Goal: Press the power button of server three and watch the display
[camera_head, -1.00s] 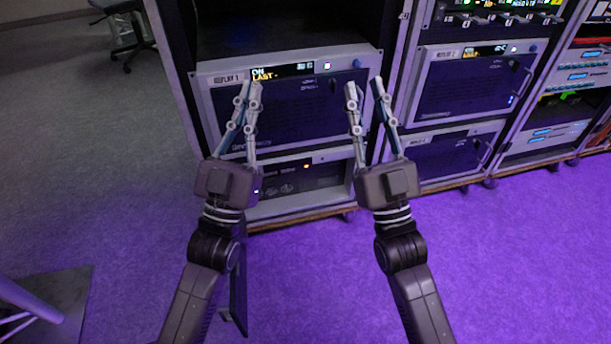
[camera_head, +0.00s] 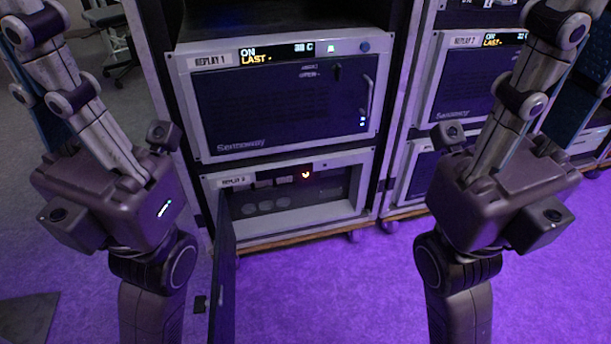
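The lower unit in the left rack, server three by its place, has a small label (camera_head: 233,182) that is too blurred to read surely. Its dark front door (camera_head: 222,275) hangs open at the left, seen nearly edge-on. I cannot make out a power button or readable display text. My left gripper (camera_head: 95,125) rises at the left and my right gripper (camera_head: 515,100) at the right. Both are apart from the unit in the picture. Their fingertips are cut off or hidden.
Above it, the REPLAY 1 unit (camera_head: 285,105) is closed, with a display (camera_head: 277,54) reading "ON LAST" and "38 C". REPLAY 2 (camera_head: 478,85) stands in the rack to the right. Purple floor (camera_head: 320,290) is clear in front. A chair (camera_head: 110,35) is at the back left.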

